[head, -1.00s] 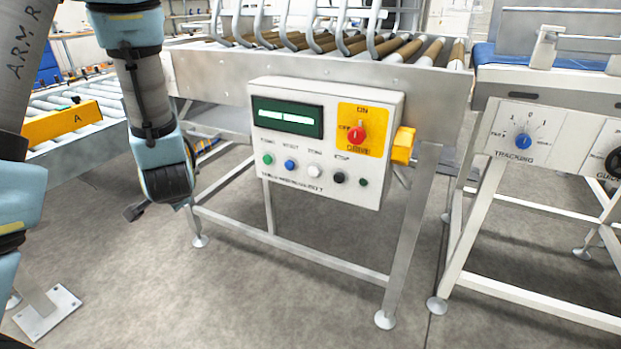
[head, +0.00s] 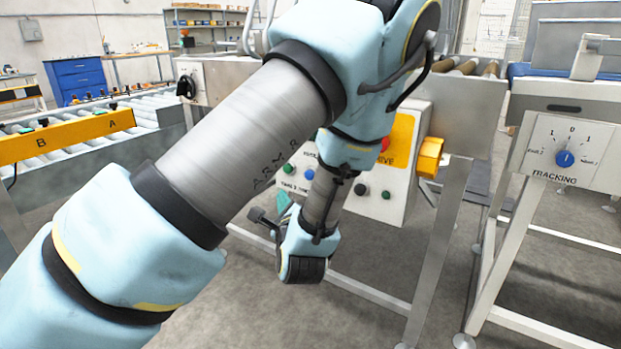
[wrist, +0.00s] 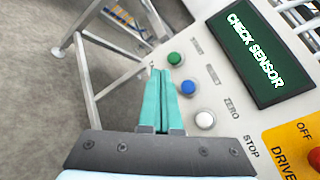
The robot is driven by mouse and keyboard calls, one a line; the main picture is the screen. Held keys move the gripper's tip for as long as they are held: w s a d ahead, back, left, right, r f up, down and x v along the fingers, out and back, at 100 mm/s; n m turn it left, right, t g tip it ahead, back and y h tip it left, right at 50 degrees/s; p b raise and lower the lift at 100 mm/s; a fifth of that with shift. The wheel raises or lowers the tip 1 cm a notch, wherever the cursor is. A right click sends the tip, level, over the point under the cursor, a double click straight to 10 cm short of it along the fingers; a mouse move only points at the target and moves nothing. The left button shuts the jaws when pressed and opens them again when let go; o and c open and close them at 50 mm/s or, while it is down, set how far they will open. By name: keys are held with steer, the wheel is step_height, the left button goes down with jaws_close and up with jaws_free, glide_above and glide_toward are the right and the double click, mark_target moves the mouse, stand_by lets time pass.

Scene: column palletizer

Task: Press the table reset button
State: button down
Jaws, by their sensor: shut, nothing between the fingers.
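The control box (head: 398,160) is mounted on the roller table's frame, partly hidden by my arm in the head view. In the wrist view the blue button (wrist: 188,87) sits between the green button (wrist: 174,58) and the white button (wrist: 205,120). Its label is too blurred to read there for certain. Contact cannot be told.
The box's green display (wrist: 254,53) reads CHECK SENSOR. The yellow drive switch plate (wrist: 297,150) is at the box's lower right in the wrist view. A tracking panel (head: 570,150) stands at right. A roller conveyor with a yellow rail (head: 70,135) is at left.

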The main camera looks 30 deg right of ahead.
steer(key=shift+d, duration=0.1)
steer(key=w+d, duration=0.4)
steer(key=d, duration=0.3)
steer(key=shift+w+d+b, duration=0.2)
steer(key=shift+d+b, duration=0.05)
steer(key=shift+b, duration=0.2)
steer(key=shift+d, duration=0.1)
stand_by(1.7)
steer(key=shift+w+d+p, duration=0.2)
steer(key=shift+d+p, duration=0.05)
steer(key=shift+p, duration=0.15)
steer(key=shift+w+d, duration=0.25)
steer(key=shift+d, duration=0.2)
stand_by(0.9)
steer(key=shift+a+p, duration=0.1)
steer(key=shift+p, duration=0.2)
steer(key=shift+s+a+p, duration=0.35)
steer(key=shift+s+a, duration=0.15)
steer(key=shift+a, duration=0.2)
